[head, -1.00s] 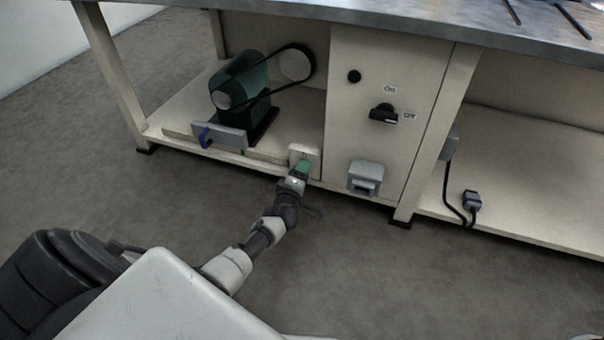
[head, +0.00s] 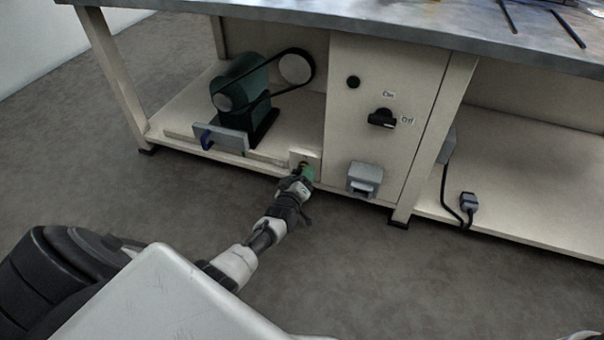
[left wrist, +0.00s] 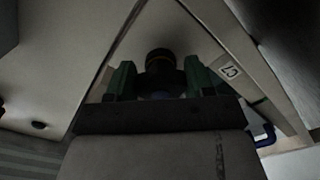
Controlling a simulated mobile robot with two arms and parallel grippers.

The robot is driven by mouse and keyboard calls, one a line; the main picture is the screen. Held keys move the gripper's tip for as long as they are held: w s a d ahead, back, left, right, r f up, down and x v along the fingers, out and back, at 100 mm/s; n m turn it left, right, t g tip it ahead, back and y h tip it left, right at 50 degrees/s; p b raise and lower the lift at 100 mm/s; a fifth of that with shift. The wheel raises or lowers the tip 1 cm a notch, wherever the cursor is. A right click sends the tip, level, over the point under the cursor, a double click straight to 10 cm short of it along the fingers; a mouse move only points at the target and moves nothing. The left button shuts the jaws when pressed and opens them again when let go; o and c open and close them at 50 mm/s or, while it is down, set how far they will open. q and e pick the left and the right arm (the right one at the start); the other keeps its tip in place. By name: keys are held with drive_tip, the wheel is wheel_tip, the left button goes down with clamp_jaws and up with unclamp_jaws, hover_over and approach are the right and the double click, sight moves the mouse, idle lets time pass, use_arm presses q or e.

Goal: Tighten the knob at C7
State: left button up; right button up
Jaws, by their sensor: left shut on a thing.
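The C7 label (left wrist: 230,71) shows on a pale strip right of my gripper in the left wrist view. A dark round knob (left wrist: 160,62) stands between the two green fingers of my left gripper (left wrist: 158,80), which is shut on it. In the head view my left gripper (head: 304,172) reaches the small cream block (head: 300,155) at the front edge of the bench's lower shelf. The knob is mostly hidden there behind the fingers. My right gripper is not in view.
Right of the gripper are a grey box (head: 364,179) and a black rotary switch (head: 382,118) on the cream panel. A green motor (head: 240,88) with a belt sits on the shelf (head: 285,110), behind a grey plate (head: 221,138). The floor in front is clear.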

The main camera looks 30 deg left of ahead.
use_arm(q)
drive_tip(key=m, duration=0.2)
drive_tip(key=m+p, duration=0.1)
drive_tip(key=m, duration=0.1)
drive_tip(key=shift+s+f+m, duration=0.15)
drive_tip(key=shift+f+m, duration=0.05)
drive_tip(key=shift+m, duration=0.1)
drive_tip(key=m, duration=0.3)
drive_tip(key=shift+a+m, duration=0.1)
drive_tip(key=shift+m, duration=0.3)
drive_tip(key=m, duration=0.4)
drive_tip(key=shift+s+a+f+p, duration=0.1)
drive_tip(key=shift+s+a+p, duration=0.05)
drive_tip(key=shift+p, duration=0.15)
drive_tip(key=shift+a+m, duration=0.1)
drive_tip(key=shift+m, duration=2)
drive_tip(key=o, duration=0.8)
drive_tip(key=shift+o, duration=0.6)
drive_tip(key=shift+a+r, duration=0.1)
drive_tip(key=shift+r, duration=0.1)
